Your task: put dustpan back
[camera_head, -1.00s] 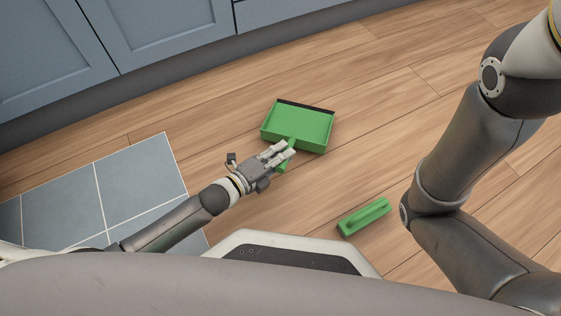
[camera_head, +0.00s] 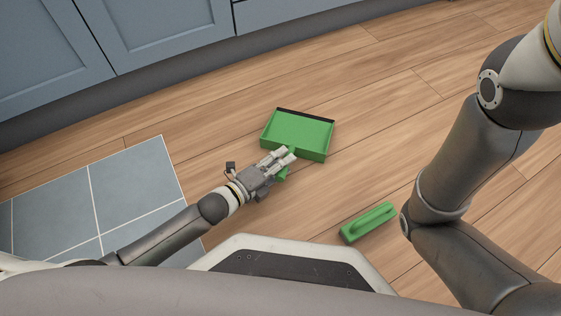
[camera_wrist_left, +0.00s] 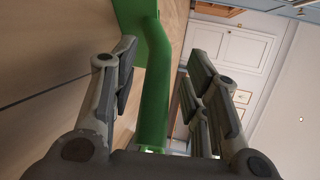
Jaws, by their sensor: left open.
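A green dustpan (camera_head: 298,132) with a black front lip lies on the wooden floor, its handle towards me. My left gripper (camera_head: 286,156) is at the handle. In the left wrist view the green handle (camera_wrist_left: 154,85) stands between the spread fingers of the left gripper (camera_wrist_left: 160,75), with gaps visible beside it. The left gripper is open. A green hand brush (camera_head: 368,222) lies apart on the floor, to the right of the dustpan. My right arm shows at the right edge, but its gripper is out of view.
Blue cabinets (camera_head: 165,35) with a dark plinth stand along the back. Grey-blue floor tiles (camera_head: 130,200) lie at the left. The wooden floor (camera_head: 390,110) between the dustpan and my right arm is clear, apart from the brush. A pale panelled door (camera_wrist_left: 235,50) shows in the left wrist view.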

